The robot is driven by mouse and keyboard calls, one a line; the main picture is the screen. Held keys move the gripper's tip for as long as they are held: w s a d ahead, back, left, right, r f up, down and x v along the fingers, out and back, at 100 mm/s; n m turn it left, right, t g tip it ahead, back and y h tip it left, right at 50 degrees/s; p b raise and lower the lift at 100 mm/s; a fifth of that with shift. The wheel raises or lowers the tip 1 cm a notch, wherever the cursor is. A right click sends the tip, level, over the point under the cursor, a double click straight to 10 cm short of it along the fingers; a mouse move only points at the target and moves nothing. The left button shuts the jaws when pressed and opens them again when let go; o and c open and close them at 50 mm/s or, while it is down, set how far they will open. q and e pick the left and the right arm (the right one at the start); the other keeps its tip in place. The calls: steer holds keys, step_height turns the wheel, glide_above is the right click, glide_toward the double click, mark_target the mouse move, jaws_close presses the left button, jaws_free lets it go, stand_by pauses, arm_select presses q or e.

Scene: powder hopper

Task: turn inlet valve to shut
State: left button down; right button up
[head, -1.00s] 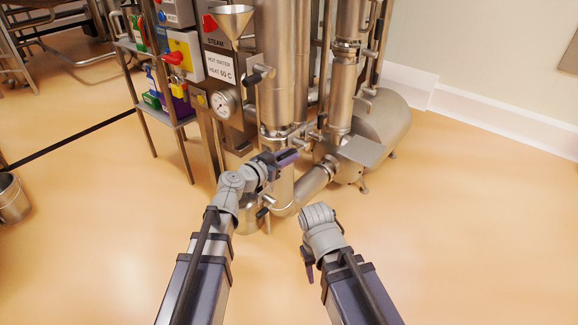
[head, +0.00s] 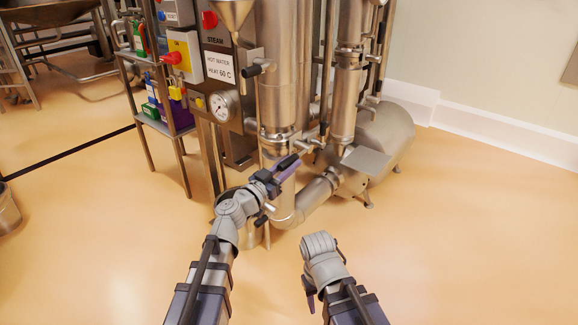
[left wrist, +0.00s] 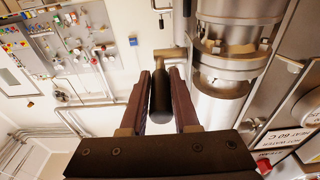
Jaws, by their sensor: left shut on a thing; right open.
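My left gripper (head: 287,166) is at the tall steel column, just below its clamp ring. It is shut on a black valve handle (left wrist: 160,96), which lies between the two purplish jaws in the left wrist view.
Another black-handled valve (head: 258,68) sticks out higher on the column, near the hot water sign and a round gauge (head: 222,106). A horizontal steel tank (head: 385,140) stands behind right. A shelf rack (head: 165,127) stands left. The floor at right is clear.

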arm_select(q)
steer(key=shift+s+d+f, duration=0.1)
steer(key=shift+s+f, duration=0.05)
steer(key=c, duration=0.7)
jaws_free()
steer(key=shift+o, duration=0.2)
steer(key=r+v, duration=0.1)
steer(key=v, duration=0.6)
steer(key=shift+s+a+f+b, duration=0.3)
steer(key=shift+f+b, duration=0.15)
steer(key=shift+f, duration=0.1)
